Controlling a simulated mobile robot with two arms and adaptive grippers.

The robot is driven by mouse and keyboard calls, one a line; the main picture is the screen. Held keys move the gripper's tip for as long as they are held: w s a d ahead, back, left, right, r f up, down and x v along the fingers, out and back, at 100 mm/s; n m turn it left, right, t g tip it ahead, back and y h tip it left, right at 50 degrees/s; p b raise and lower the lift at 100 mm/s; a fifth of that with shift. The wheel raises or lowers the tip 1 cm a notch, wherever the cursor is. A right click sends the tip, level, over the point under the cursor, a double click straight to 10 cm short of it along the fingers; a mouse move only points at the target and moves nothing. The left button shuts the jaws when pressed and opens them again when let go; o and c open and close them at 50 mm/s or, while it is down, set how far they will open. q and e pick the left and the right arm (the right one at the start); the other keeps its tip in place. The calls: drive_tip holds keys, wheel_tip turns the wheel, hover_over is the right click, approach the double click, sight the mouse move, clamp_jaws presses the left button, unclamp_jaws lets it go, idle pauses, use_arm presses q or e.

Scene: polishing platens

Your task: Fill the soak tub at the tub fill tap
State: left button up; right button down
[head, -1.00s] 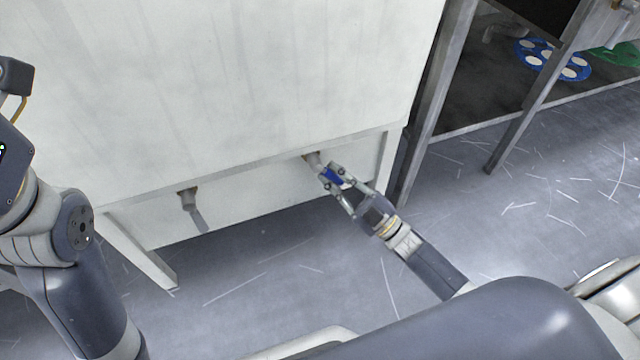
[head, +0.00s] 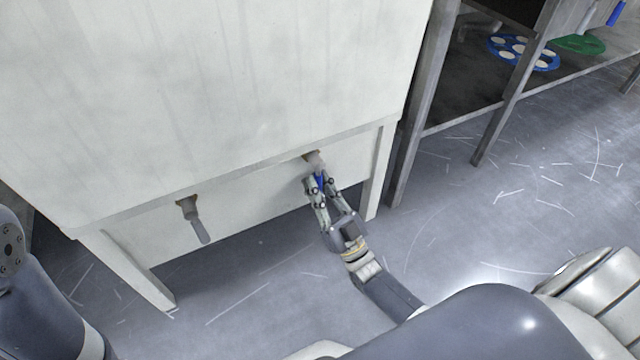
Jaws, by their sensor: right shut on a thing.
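The handle points down toward my gripper. Only part of my left arm shows at the left edge; its gripper is out of view. I cannot tell which thing is the soak tub, and no water shows.
A second tap with a grey handle (head: 195,218) hangs under the same edge, farther left. White legs hold the body up. At right stands a dark metal rack (head: 408,140) with a blue disc with white spots (head: 508,44) and a green disc (head: 578,43). The scratched grey floor is clear.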

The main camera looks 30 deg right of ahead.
idle(0.4)
drive_tip(key=c, duration=1.8)
unclamp_jaws()
